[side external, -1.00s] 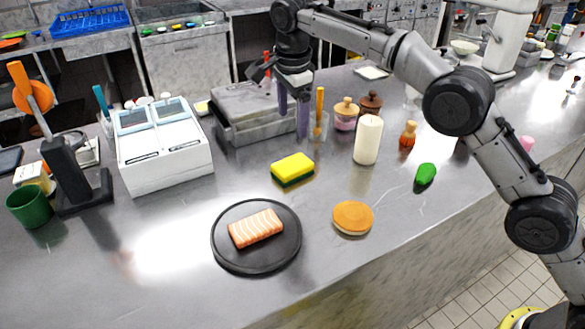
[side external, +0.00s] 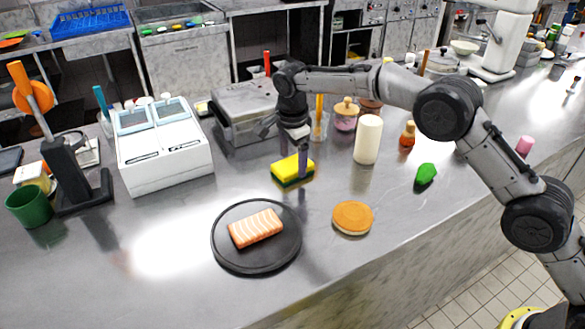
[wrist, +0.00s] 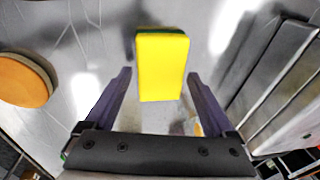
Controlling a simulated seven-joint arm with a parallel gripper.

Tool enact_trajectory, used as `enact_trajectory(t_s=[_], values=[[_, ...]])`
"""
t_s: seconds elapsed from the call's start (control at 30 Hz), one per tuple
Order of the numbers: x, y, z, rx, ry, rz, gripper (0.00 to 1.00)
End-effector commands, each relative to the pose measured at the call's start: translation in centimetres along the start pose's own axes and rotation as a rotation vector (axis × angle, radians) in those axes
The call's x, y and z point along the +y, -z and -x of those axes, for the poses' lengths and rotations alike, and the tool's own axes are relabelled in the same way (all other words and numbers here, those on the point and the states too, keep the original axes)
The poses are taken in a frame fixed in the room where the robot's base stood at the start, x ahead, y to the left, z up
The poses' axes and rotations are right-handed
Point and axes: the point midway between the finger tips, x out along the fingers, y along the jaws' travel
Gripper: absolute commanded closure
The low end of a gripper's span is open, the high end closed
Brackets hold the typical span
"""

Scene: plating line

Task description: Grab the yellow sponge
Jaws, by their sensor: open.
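The yellow sponge (side external: 290,169) with a dark green underside lies on the steel counter, behind the black plate. My gripper (side external: 292,166) is low over it in the side view, with one finger in front of the sponge's right part. In the wrist view the sponge (wrist: 162,65) lies ahead, between the lines of the two open purple fingers (wrist: 158,82). There is a gap on each side, and I see no contact. How far the fingertips are above the counter is hard to tell.
A black plate (side external: 226,257) with a salmon piece (side external: 256,228) lies in front. An orange-topped round item (side external: 352,217) is at the right front. A grey metal container (side external: 245,107) and a white candle-like cylinder (side external: 368,140) stand behind. A white two-lid box (side external: 165,170) is at left.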

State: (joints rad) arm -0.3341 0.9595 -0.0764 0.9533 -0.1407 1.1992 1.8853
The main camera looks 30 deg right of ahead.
Motion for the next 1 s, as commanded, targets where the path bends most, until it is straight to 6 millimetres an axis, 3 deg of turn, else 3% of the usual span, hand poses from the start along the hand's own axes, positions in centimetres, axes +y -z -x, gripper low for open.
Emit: enact_trajectory(t_s=[0.13,0.4,0.73,1.0], values=[[0.0,0.0,-1.5,0.001,-0.001,0.000,0.11],[0.0,0.0,-1.7,0.000,0.002,0.000,0.11],[0.0,0.0,-1.7,0.000,0.001,0.000,0.71],[0.0,0.0,-1.6,0.000,0.002,0.000,0.72]])
